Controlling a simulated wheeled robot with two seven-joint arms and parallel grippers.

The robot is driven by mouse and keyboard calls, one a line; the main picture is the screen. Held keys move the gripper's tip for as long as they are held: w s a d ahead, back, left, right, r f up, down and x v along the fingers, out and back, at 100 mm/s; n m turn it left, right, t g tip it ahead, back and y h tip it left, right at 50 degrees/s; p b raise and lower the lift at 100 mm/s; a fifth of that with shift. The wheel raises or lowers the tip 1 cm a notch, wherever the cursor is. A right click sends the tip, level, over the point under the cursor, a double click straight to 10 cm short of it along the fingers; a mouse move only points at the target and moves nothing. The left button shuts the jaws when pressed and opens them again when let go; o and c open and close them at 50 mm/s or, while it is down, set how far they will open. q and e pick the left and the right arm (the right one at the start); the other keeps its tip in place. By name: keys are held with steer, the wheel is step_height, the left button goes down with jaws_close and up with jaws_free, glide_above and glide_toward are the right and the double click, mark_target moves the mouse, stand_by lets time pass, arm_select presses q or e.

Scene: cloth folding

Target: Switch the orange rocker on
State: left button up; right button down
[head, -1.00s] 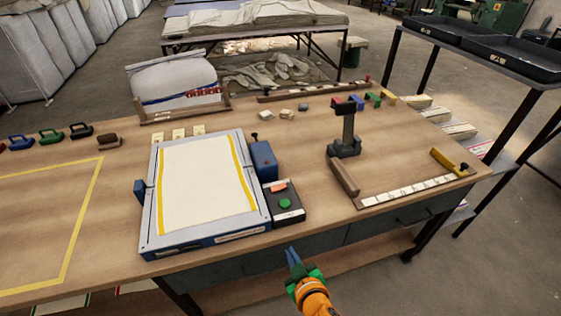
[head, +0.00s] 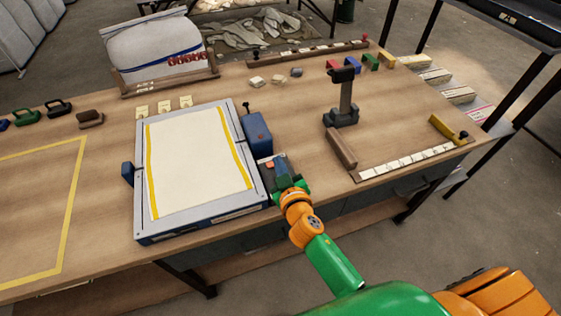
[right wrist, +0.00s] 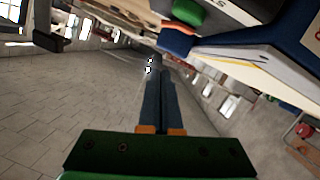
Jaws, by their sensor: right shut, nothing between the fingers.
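The orange rocker (head: 269,163) is on a small dark control box (head: 265,173) at the right side of the white press board. It also shows in the right wrist view (right wrist: 178,28), near the top beside a green button (right wrist: 188,11). My right gripper (head: 281,165) is shut and empty, over or just in front of the box, its fingers close to the rocker. I cannot tell whether they touch it. In the head view the gripper hides the green button. In the right wrist view the shut fingers (right wrist: 152,75) point away below the rocker. My left gripper is not in view.
The white board (head: 197,165) in its grey frame lies left of the box, with a blue block (head: 256,134) behind the box. A dark stand (head: 344,108) and a wooden corner guide (head: 341,147) are to the right. The wooden table (head: 215,90) is clear between them.

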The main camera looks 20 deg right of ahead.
steer(key=x, duration=0.3)
steer(key=shift+w+f+b, duration=0.1)
steer(key=shift+w+b, duration=0.2)
steer(key=shift+w, duration=0.1)
steer(key=f+b, duration=0.1)
steer(key=d+f, duration=0.1)
steer(key=f, duration=0.1)
steer(key=shift+b, duration=0.35)
steer(key=shift+d+f, duration=0.2)
steer(key=shift+f, duration=0.2)
